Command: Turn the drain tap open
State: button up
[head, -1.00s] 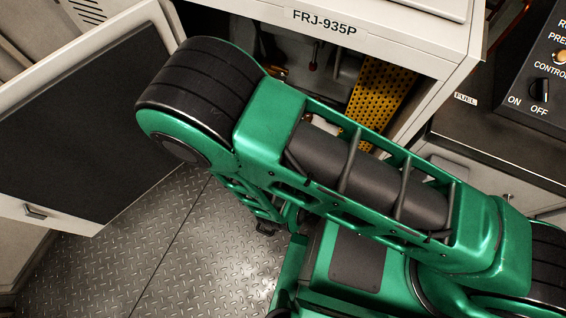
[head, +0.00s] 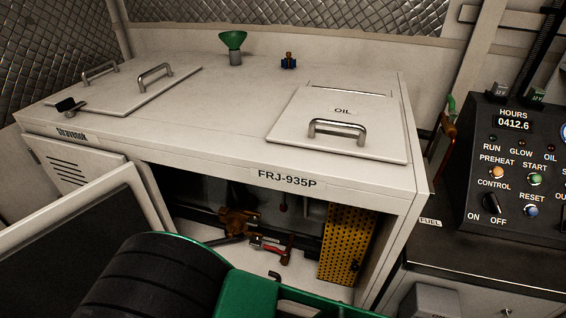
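In the head view, a small valve with a red lever handle (head: 266,247) sits low inside the open cabinet, right of a brass-coloured fitting (head: 238,222). It looks like the drain tap, but no label shows on it. The red lever appears to lie roughly sideways, and it is too small to tell how far it is turned. A dark red upright pipe piece (head: 288,249) stands just to its right. My green and black arm crosses the bottom of the view, in front of the cabinet's lower part. My gripper is not in view.
The white cabinet (head: 230,150) marked FRJ-935P has its front door (head: 90,225) swung open to the left. A yellow perforated guard (head: 346,245) stands at the opening's right. A control panel (head: 515,170) is at far right. An OIL lid (head: 340,125) lies closed on top.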

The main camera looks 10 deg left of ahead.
aim_at(285, 254)
jog(key=k, duration=1)
